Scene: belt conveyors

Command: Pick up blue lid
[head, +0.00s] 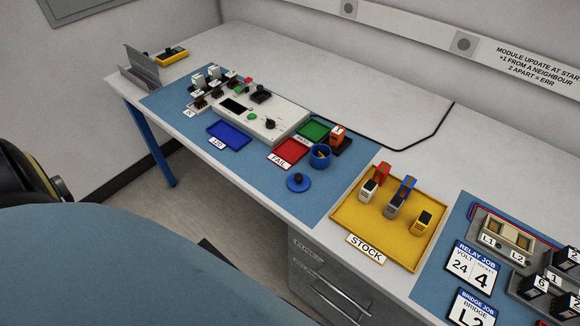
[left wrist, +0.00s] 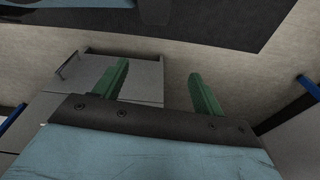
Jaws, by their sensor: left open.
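The blue lid (head: 298,182) is a round disc with a knob on top. It lies on the blue mat (head: 262,177) near the table's front edge, in the head view. A blue round pot (head: 320,157) stands just behind it to the right, open at the top, with something yellowish inside. My left gripper (left wrist: 157,92) shows in the left wrist view with its two green fingers apart and nothing between them. It points at the drawer unit and floor, away from the lid. Neither gripper shows in the head view.
A red FAIL tray (head: 289,152), a blue tray (head: 229,135) and a grey control box (head: 260,118) lie behind and left of the lid. A yellow STOCK tray (head: 345,229) with several modules is to its right. Grey drawers (head: 325,285) stand below the table.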

